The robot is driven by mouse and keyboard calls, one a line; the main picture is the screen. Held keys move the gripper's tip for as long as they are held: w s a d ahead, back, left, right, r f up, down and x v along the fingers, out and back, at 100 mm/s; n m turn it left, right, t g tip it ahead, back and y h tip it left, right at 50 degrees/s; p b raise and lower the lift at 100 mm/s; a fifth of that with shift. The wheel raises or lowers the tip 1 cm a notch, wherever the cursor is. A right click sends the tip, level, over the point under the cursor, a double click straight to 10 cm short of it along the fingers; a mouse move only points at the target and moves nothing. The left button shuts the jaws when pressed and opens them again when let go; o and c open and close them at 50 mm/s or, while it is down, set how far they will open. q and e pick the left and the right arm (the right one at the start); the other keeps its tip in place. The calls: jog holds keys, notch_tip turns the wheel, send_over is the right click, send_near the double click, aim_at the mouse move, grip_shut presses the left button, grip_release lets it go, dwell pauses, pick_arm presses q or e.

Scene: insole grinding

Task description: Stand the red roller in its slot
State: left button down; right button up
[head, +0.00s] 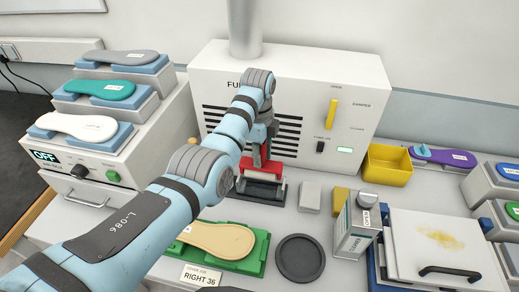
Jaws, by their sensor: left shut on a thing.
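My left gripper (257,150) points down in front of the white fume unit, partly hidden by my own arm. It is shut on the red roller (272,168), whose red part shows just below the fingers. Right under it is a small dark holder (262,190) on the bench, with its slot mostly hidden. The roller is over or in this holder; I cannot tell whether it touches. My right gripper is not in view.
The white fume unit (365,70) stands close behind the gripper. A grey block (310,196), a cleaner box (352,232) and a yellow bin (388,165) are to the right. In front are a green jig (255,262) with a tan insole (222,240) and a black round dish (300,259).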

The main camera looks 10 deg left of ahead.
pick_arm(q)
jog(key=shift+w+a+f, duration=0.1)
jog(key=shift+w+f, duration=0.7)
jog(key=shift+f, duration=0.25)
jog(key=shift+s+r, duration=0.25)
jog(key=shift+s, duration=0.15)
jog(key=shift+w+f, duration=0.25)
jog(key=shift+w, duration=0.1)
jog(key=shift+s, duration=0.1)
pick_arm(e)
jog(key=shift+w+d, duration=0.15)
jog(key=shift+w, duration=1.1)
pick_arm(q)
jog(key=shift+s+r, duration=0.15)
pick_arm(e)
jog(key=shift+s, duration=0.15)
